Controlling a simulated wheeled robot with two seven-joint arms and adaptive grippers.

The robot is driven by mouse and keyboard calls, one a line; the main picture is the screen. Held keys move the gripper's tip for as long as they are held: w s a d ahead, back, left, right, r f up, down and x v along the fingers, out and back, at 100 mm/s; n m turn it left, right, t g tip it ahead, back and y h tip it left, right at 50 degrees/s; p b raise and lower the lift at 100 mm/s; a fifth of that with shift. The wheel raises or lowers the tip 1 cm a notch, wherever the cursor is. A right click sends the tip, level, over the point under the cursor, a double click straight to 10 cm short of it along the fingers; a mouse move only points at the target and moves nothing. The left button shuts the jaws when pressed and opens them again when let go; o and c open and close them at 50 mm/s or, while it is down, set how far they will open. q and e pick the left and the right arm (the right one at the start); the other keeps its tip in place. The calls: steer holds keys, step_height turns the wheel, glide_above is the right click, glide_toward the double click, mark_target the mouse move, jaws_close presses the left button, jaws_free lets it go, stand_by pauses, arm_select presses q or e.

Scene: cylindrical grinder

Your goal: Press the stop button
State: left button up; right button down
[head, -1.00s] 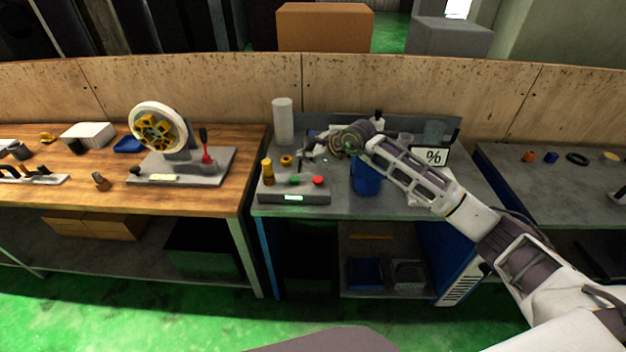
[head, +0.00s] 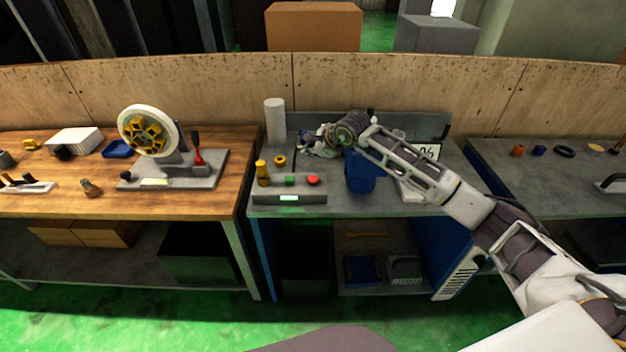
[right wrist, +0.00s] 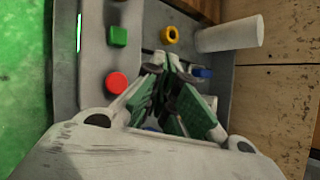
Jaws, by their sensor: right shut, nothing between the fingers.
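The control box (head: 266,197) stands at the front left of the grey bench. I take the red one as the stop button; no label is readable. My right gripper (head: 308,143) is above the bench, behind the red button and apart from it. In the right wrist view its shut, empty fingers (right wrist: 172,72) are to the right of the red button (right wrist: 116,82) and below the green button (right wrist: 118,37). My left gripper is not in view.
A white cylinder (head: 275,120) stands behind the box, with a yellow ring (head: 280,160) nearby. A blue container (head: 360,178) is to the right, under my right forearm. A wooden bench (head: 215,205) with a wheel fixture (head: 150,131) is on the left.

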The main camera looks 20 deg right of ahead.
steer(key=b, duration=0.2)
glide_above(311, 180)
steer(key=shift+f, duration=2.7)
steer(key=shift+f+b, duration=0.45)
steer(key=shift+f, duration=0.05)
steer(key=shift+f+b, duration=0.35)
steer(key=shift+f, duration=0.1)
steer(key=shift+f+b, duration=0.3)
steer(key=shift+f, duration=0.1)
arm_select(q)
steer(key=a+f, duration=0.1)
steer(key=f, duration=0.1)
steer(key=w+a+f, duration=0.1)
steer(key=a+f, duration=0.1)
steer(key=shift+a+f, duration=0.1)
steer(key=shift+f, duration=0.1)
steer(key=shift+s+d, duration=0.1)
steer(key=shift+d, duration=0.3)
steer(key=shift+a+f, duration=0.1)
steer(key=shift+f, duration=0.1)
arm_select(e)
steer(key=shift+f, duration=0.15)
arm_select(q)
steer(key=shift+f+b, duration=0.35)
steer(key=shift+b, duration=0.2)
arm_select(e)
steer(key=shift+f, duration=0.25)
